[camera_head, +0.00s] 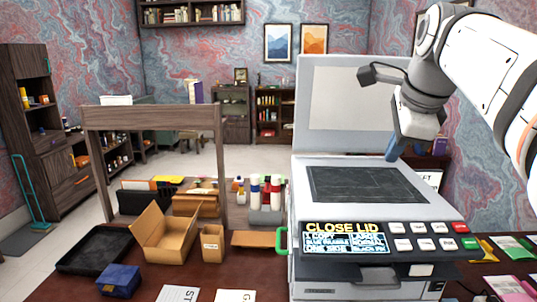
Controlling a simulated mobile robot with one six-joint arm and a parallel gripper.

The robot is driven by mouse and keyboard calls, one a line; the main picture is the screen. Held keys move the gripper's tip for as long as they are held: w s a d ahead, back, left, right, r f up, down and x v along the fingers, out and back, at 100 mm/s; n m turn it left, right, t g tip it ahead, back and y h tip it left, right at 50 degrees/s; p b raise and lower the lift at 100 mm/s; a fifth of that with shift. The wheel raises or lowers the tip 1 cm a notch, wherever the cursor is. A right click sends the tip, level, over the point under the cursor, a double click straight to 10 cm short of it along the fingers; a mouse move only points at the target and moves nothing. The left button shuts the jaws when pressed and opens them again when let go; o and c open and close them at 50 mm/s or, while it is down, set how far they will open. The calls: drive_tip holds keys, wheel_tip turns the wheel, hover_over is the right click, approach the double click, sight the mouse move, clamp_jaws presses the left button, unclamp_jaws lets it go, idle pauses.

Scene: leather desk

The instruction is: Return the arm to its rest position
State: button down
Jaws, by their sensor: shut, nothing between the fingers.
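My arm (478,55) reaches in from the upper right. My gripper (392,154) points down and is shut and empty. It hangs in front of the raised lid (340,95), near the right back of the machine's dark flat plate (362,185). From this view I cannot tell the exact gap between the fingertips and the machine.
The white machine (440,212) has its lid up, and its display (340,238) reads "CLOSE LID". A green handle (281,240) is at its left. An open cardboard box (166,236), black tray (95,250) and blue box (119,280) stand on the desk at left.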

drive_tip(key=s+a+f+n, duration=0.2)
drive_tip(key=s+f+n, duration=0.3)
drive_tip(key=f, duration=0.5)
drive_tip(key=s+a+f+n+g+b, duration=0.1)
drive_tip(key=s+a+f+n, duration=0.1)
drive_tip(key=s+f+n, duration=0.3)
drive_tip(key=s+a+f+n+g+b, duration=0.1)
drive_tip(key=s+a+f+n, duration=0.2)
drive_tip(key=f+n, duration=0.7)
wheel_tip(320, 180, down, 6)
drive_tip(key=shift+s+r+n, duration=0.1)
drive_tip(key=shift+s+n, duration=0.3)
drive_tip(key=shift+s, duration=0.55)
drive_tip(key=shift+a, duration=0.2)
